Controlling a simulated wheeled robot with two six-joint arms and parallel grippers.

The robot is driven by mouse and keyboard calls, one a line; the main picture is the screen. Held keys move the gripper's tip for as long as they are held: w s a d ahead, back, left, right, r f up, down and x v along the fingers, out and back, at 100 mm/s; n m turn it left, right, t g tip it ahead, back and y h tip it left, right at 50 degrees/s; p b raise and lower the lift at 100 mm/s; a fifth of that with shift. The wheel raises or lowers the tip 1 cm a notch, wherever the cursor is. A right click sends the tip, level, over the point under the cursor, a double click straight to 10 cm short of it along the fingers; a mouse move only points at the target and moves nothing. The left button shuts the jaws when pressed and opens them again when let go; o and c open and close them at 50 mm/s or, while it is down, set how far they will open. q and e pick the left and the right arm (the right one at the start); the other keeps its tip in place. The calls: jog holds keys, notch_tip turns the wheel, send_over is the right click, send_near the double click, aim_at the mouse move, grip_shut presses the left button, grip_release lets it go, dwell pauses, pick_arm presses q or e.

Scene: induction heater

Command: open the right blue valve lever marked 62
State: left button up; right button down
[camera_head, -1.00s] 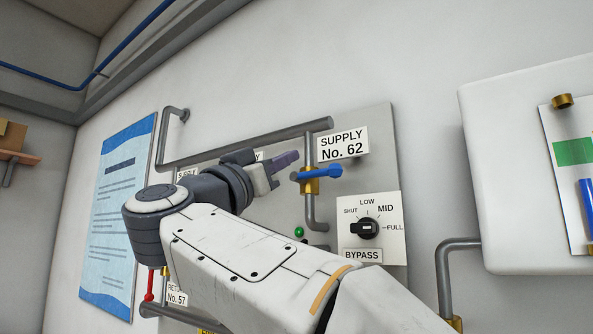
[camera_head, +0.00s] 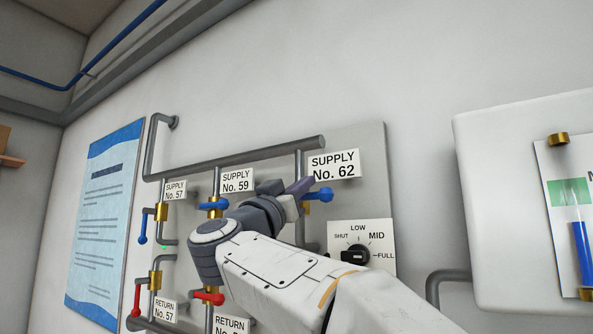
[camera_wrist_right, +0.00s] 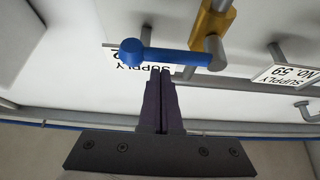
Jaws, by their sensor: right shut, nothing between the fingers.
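The blue lever of valve 62 (camera_head: 320,195) sits just below the "SUPPLY No. 62" sign (camera_head: 333,166). It points sideways, across its vertical pipe, with its free end to the right. My right gripper (camera_head: 302,186) is shut and empty at the lever, and hides much of the brass valve body. In the right wrist view the blue lever (camera_wrist_right: 168,55) runs left from the brass body (camera_wrist_right: 212,25). The shut fingertips (camera_wrist_right: 160,72) are close to the lever's middle. I cannot tell if they touch it. My left gripper is not in view.
Blue valve levers 57 (camera_head: 142,225) and 59 (camera_head: 213,205) are to the left, with red return levers (camera_head: 208,297) below. The bypass knob (camera_head: 355,256) is just below right. A white cabinet (camera_head: 490,200) stands farther right.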

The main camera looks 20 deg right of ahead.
jog(key=shift+d+f, duration=0.1)
jog(key=shift+f, duration=0.3)
